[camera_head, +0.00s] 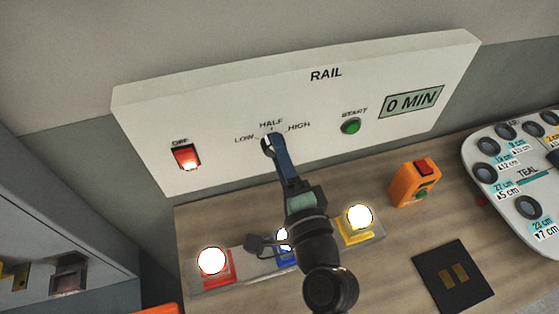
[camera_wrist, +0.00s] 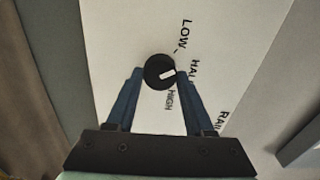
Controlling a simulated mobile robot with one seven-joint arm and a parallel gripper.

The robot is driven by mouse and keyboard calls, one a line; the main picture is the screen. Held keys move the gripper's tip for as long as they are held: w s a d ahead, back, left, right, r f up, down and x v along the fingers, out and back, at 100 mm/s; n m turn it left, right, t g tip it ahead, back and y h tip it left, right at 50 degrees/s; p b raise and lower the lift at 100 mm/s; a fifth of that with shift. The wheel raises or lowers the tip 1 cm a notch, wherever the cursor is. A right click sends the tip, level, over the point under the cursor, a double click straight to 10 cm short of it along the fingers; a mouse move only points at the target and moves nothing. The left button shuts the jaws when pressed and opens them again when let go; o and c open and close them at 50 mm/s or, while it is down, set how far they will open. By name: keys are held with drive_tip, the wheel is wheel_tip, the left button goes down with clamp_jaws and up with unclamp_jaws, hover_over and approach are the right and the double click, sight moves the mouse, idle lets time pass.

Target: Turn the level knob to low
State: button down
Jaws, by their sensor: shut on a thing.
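The level knob (camera_wrist: 154,66) is a round black dial with a white pointer mark, on the white RAIL panel (camera_head: 220,110). In the wrist view the pointer faces the HALF label, between LOW (camera_wrist: 182,28) and HIGH (camera_wrist: 170,99). My gripper (camera_wrist: 158,76) has its two blue fingers on opposite sides of the knob, shut on it. In the head view my gripper (camera_head: 271,147) reaches up to the panel below the HALF label (camera_head: 271,125) and mostly covers the knob.
The panel also has a lit red OFF switch (camera_head: 186,157), a green START button (camera_head: 351,126) and a "0 MIN" display (camera_head: 411,102). Below stand lit red (camera_head: 213,263) and yellow (camera_head: 358,219) buttons, and a blue one behind my arm. An orange switch box (camera_head: 415,183) stands right.

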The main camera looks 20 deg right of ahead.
drive_tip(key=n+b, duration=0.3)
drive_tip(key=n, duration=0.2)
drive_tip(key=shift+f, duration=0.1)
drive_tip(key=shift+n+b, duration=0.3)
drive_tip(key=shift+n, duration=0.1)
drive_tip(key=shift+c, duration=1.4)
unclamp_jaws()
drive_tip(key=s+b, duration=0.2)
drive_tip(key=s, duration=1.1)
